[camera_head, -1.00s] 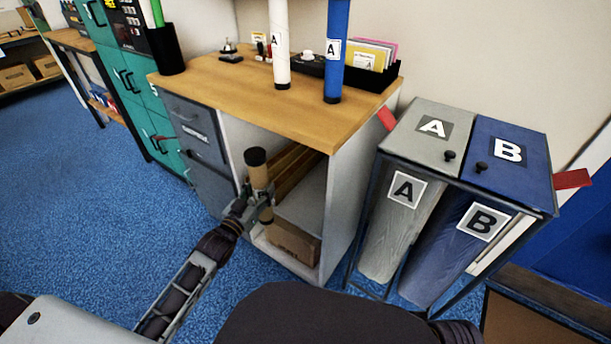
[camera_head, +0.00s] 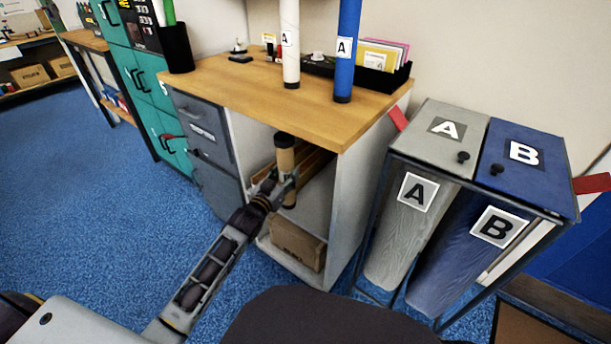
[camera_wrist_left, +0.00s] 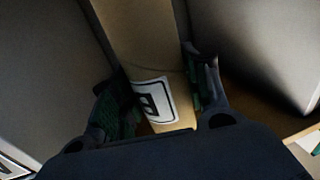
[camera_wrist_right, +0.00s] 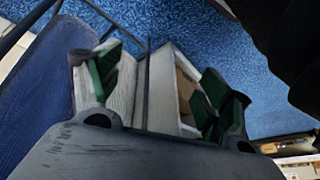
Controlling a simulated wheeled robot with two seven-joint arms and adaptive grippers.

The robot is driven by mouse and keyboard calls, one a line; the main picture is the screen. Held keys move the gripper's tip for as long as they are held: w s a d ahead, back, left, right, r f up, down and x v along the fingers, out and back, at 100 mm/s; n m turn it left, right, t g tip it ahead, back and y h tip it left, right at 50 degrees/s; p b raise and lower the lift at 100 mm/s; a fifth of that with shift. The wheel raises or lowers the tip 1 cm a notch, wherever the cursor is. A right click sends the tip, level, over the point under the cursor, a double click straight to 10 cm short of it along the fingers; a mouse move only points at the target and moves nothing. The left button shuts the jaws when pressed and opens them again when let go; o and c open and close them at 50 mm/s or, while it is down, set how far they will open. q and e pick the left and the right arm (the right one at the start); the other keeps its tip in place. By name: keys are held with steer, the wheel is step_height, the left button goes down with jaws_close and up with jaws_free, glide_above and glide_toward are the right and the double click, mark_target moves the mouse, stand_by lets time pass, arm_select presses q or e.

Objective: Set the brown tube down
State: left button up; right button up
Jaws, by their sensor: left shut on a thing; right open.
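The brown tube (camera_head: 286,160), with a dark cap on its top end, stands nearly upright at the open compartment of the wooden-topped desk (camera_head: 250,88). My left gripper (camera_head: 283,183) is shut around its lower part. In the left wrist view the tube (camera_wrist_left: 140,40) runs between the fingers (camera_wrist_left: 160,98), with a white label bearing a dark letter. I cannot tell whether its lower end touches anything. My right gripper (camera_wrist_right: 158,90) is open and empty in the right wrist view; it is not visible in the head view.
A cardboard box (camera_head: 298,243) lies low in the compartment. A white tube (camera_head: 290,45) and a blue tube (camera_head: 346,50) stand on the desk. The grey A bin (camera_head: 402,235) and blue B bin (camera_head: 455,255) stand to the right. Open blue floor lies left.

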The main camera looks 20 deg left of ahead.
arm_select(q)
steer(key=shift+w+d+b, duration=0.2)
steer(key=shift+w+d, duration=0.05)
steer(key=shift+w, duration=0.4)
steer(key=shift+w+d+b, duration=0.15)
steer(key=shift+w+d, duration=0.1)
steer(key=shift+w, duration=0.35)
steer(key=w+d+f+b, duration=0.2)
steer(key=w+f+b, duration=0.1)
steer(key=w, duration=0.4)
steer(key=shift+d+b, duration=0.3)
steer(key=shift+b, duration=0.15)
arm_select(e)
step_height(320, 180, down, 10)
steer(key=a+t+y, duration=0.1)
steer(key=a, duration=0.1)
steer(key=shift+w+a+m+t, duration=0.15)
steer(key=shift+w+m+t, duration=0.2)
steer(key=shift+m+t, duration=0.05)
arm_select(q)
steer(key=shift+f, duration=0.1)
